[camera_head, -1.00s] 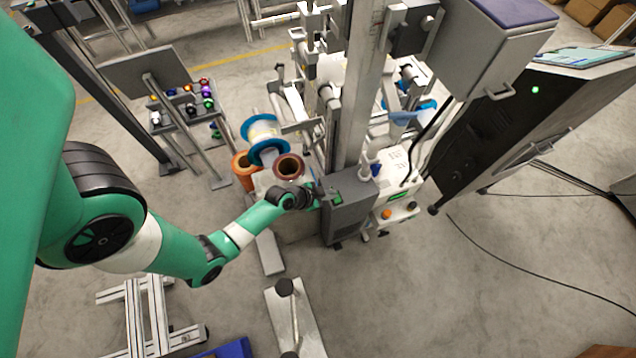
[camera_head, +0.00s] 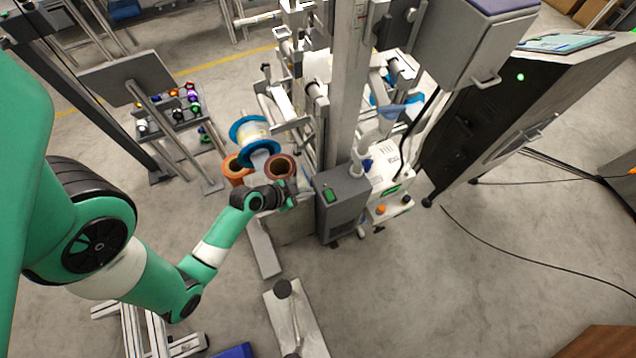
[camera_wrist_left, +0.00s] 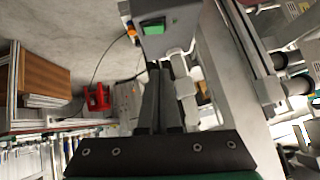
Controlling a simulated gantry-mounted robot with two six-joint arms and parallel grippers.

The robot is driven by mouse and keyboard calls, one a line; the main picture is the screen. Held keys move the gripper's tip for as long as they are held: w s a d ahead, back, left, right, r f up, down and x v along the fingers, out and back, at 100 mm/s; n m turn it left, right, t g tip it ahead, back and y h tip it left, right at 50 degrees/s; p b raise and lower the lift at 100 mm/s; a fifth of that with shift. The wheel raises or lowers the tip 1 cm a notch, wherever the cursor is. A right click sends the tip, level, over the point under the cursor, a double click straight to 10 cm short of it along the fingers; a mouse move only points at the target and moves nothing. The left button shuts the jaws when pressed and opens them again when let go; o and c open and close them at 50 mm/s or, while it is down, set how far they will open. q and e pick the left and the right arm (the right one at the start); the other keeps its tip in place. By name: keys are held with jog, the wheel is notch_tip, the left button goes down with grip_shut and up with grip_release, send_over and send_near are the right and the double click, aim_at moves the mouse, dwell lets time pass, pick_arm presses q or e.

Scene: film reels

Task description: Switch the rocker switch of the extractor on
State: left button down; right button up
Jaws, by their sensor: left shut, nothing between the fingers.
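The extractor is a grey box (camera_head: 345,222) low on the machine, right of the image centre line in the head view. Its green rocker switch (camera_head: 330,196) is on the top left part of the box. The switch also shows in the left wrist view (camera_wrist_left: 153,27), near the top; which way it is tipped is too small to tell. My left gripper (camera_head: 289,196) is to the left of the box, apart from the switch. In the left wrist view its fingers (camera_wrist_left: 160,72) are together and empty, pointing toward the box below the switch. My right gripper is not in view.
Reels stand just behind my left gripper: a copper-brown one (camera_head: 281,167) and a blue-rimmed one (camera_head: 254,132). A white unit with knobs (camera_head: 388,195) stands right of the box. A tall grey post (camera_head: 345,95) rises behind it. The floor in front is partly clear.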

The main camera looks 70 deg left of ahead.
pick_arm(q)
jog(key=shift+s+a+r, duration=0.1)
jog(key=shift+s, duration=0.05)
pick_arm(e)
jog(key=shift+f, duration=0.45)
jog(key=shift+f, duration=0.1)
pick_arm(q)
jog(key=b, duration=0.4)
send_near(331, 191)
jog(key=w, duration=0.3)
jog(key=shift+w, duration=0.1)
jog(key=f, duration=0.1)
jog(key=f+b, duration=0.1)
jog(key=a+f+b, duration=0.1)
jog(key=shift+w+f, duration=0.25)
jog(key=shift+w, duration=0.05)
jog(key=shift+f+b, duration=0.3)
jog(key=shift+b, duration=0.05)
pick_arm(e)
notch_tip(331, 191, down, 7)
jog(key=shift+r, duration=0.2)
